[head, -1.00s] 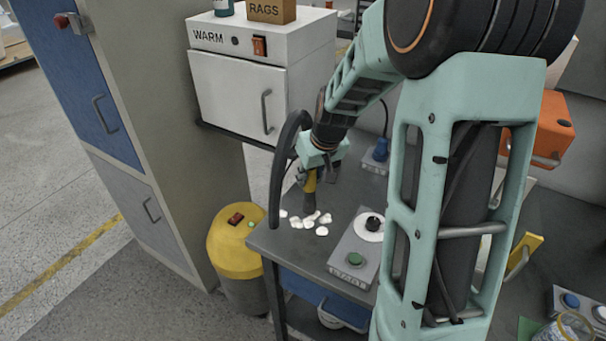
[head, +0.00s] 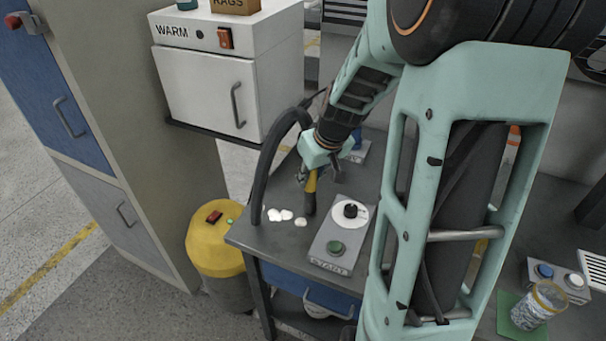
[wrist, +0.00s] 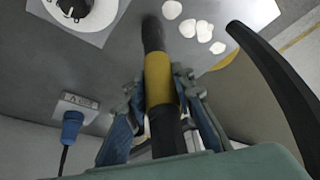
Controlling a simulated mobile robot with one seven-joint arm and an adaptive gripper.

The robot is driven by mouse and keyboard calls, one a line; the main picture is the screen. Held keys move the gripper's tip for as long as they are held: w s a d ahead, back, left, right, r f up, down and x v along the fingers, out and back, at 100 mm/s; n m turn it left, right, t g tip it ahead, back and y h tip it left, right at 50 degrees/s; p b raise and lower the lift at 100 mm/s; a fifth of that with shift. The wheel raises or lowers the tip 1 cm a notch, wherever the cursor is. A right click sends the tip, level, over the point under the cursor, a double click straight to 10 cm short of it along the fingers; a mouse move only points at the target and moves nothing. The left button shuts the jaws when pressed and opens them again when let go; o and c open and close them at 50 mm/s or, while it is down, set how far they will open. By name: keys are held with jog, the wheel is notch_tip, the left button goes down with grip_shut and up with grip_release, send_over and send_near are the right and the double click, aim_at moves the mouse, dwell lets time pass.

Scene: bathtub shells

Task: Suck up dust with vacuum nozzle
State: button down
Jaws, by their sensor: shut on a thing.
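My gripper (head: 318,165) is shut on the vacuum nozzle (head: 310,190), a dark tube with a yellow band. In the wrist view the nozzle (wrist: 160,78) runs between the fingers, its dark tip pointing away from me. The tip is at or just above the grey tabletop. Several white dust clumps (head: 274,215) lie to the left of the tip in the head view. In the wrist view the dust (wrist: 187,28) lies to the right of the tip. A thick black hose (head: 265,165) arches left of my gripper. The yellow vacuum drum (head: 216,245) stands beside the table.
A grey box with a green button and black dial (head: 340,240) sits right of the nozzle. A blue plug in a socket (wrist: 72,125) is behind. The white WARM cabinet (head: 210,85) and a blue-grey locker (head: 60,105) stand left. A glass jar (head: 540,305) is far right.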

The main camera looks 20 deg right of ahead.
jog(key=shift+s+a, duration=1.5)
jog(key=shift+a, duration=0.15)
jog(key=shift+w+a, duration=4.85)
notch_tip(320, 180, up, 7)
jog(key=p, duration=0.3)
jog(key=shift+p, duration=0.35)
jog(key=shift+s, duration=0.15)
